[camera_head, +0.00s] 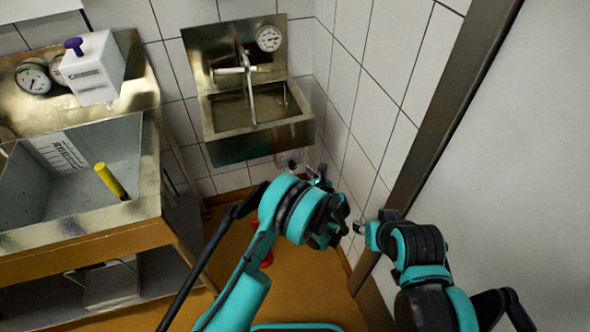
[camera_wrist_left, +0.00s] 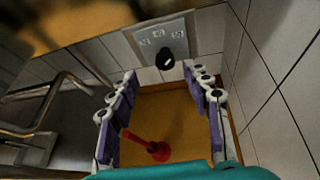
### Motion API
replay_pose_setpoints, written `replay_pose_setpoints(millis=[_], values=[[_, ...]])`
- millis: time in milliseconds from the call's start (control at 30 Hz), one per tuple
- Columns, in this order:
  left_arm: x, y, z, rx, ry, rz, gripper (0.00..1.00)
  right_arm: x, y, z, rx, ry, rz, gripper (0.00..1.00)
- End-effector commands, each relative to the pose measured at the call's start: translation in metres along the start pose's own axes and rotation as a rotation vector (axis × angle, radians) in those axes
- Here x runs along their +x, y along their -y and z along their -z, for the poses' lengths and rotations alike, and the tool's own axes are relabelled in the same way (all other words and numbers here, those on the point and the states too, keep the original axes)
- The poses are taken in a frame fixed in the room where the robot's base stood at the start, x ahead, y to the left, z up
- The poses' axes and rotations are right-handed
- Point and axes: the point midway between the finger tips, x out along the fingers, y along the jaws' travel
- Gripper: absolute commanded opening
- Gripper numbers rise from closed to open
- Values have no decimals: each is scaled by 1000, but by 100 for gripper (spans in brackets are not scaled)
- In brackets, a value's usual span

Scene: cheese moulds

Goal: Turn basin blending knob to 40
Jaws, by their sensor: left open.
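The steel wall basin (camera_head: 218,155) with its tap hangs in the corner, with a round dial gauge (camera_head: 268,38) above it. Below the basin, a small grey wall panel (camera_head: 283,160) is partly hidden by my left arm. In the left wrist view the panel (camera_wrist_left: 146,45) carries a black knob (camera_wrist_left: 165,60) and several light labels, too small to read. My left gripper (camera_head: 322,178) is open and empty; its purple-padded fingers (camera_wrist_left: 163,85) frame the space below the knob, apart from it. My right gripper (camera_head: 368,230) is by the right wall; its jaws are unclear.
A steel sink bench (camera_head: 150,200) with a yellow-handled tool (camera_head: 110,182) and a white box with a purple knob (camera_head: 95,68) stands left. A red object (camera_wrist_left: 158,151) lies on the orange floor. The tiled wall and dark post are close on the right.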

Motion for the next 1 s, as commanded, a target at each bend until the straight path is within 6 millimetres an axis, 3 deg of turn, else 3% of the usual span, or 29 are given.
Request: replay_pose_setpoints(millis=[167, 600, 1000], values=[[5, 7, 16, 75, 27, 1, 49, 2, 0, -1, 0, 0, 0, 40], [70, 7, 16, 74, 25, 0, 49, 20, 0, -15, 0, 0, 0, 40], [80, 7, 13, 74, 25, 1, 49, 22, 0, -16, 0, 0, 0, 40]])
